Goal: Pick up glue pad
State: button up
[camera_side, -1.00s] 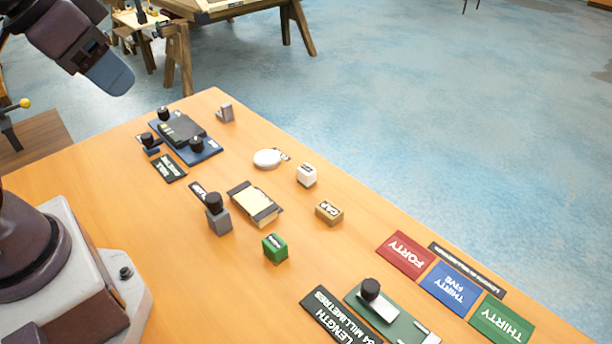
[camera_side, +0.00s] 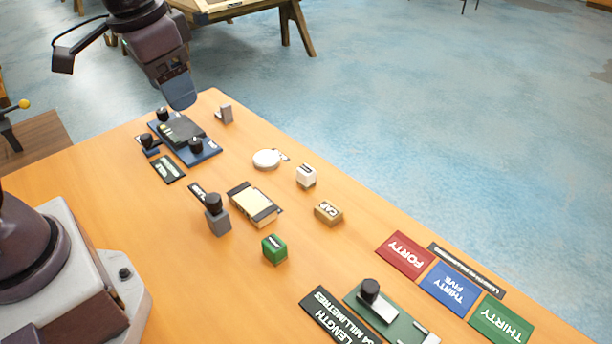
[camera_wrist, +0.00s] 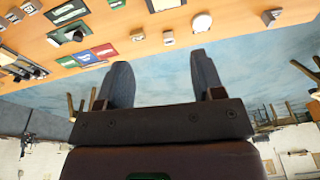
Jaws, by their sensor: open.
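No readable label names the glue pad. A cream pad with dark end strips (camera_side: 254,203) lies flat mid-table and may be it; part of it shows at the top of the wrist view (camera_wrist: 163,4). A round white disc (camera_side: 267,158) lies behind it, also in the wrist view (camera_wrist: 201,22). My gripper (camera_side: 182,100) is in the air above the table's far left end, apart from every object. In the wrist view my gripper (camera_wrist: 162,75) has two fingers spread apart with nothing between them.
Around the pad stand a grey block with black knob (camera_side: 217,215), a green block (camera_side: 275,248), a tan block (camera_side: 328,211) and a white cube (camera_side: 306,175). Coloured cards (camera_side: 448,287) lie front right.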

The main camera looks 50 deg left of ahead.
jog(key=w+f+m+g, duration=0.2)
jog(key=w+f+m, duration=0.3)
jog(key=w, duration=0.4)
jog(key=m, duration=1.2)
send_over(306, 169)
notch_tip(306, 169, down, 12)
jog(key=f, duration=0.6)
jog(key=shift+s+d+f, duration=0.15)
jog(key=shift+s+f, duration=0.05)
jog(key=shift+f, duration=0.05)
jog(key=shift+w+f, duration=0.15)
jog(key=shift+f, duration=2.8)
jog(key=c, duration=1)
